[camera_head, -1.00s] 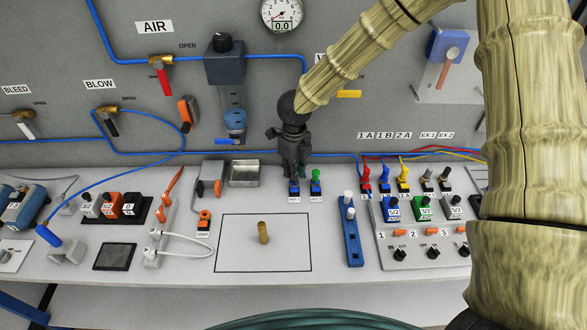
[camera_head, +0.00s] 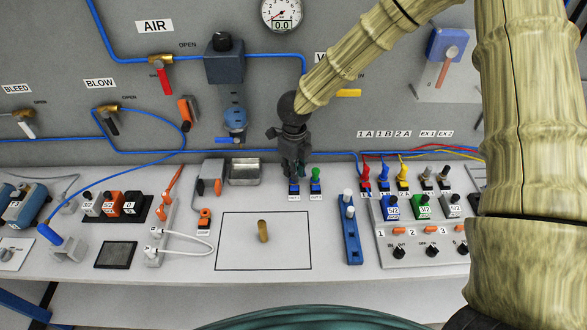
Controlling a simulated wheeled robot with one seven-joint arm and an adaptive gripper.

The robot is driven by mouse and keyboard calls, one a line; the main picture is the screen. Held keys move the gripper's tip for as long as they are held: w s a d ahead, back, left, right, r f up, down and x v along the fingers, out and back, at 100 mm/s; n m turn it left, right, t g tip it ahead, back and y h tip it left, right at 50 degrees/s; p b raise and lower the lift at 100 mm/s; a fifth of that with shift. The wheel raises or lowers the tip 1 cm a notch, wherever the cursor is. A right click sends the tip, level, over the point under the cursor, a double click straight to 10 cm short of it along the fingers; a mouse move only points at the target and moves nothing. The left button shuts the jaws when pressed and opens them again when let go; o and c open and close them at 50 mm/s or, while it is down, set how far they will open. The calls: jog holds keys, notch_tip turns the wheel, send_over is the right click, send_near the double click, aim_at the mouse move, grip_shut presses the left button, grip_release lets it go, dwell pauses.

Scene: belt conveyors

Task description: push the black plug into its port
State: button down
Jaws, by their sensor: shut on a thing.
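My gripper (camera_head: 294,168) points down at the back of the bench and is shut on the black plug. The plug is mostly hidden between the dark fingers, and its lower end (camera_head: 294,180) is hard to tell from them. Right below is a small blue port (camera_head: 294,189) with a white label. The plug is in line with this port; I cannot tell how deep it sits in it.
A metal tray (camera_head: 244,172) is close on the left of my gripper. A blue block with white pegs (camera_head: 352,235) and a panel with red, blue and yellow plugs (camera_head: 403,180) stand to the right. A brown peg (camera_head: 263,231) stands inside an outlined square in front.

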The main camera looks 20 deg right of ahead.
jog(key=shift+f, duration=0.65)
dwell(1.7)
jog(key=c, duration=1)
grip_release()
jog(key=shift+o, duration=0.2)
jog(key=shift+r, duration=0.1)
jog(key=shift+r+p, duration=3.35)
jog(key=shift+r, duration=0.1)
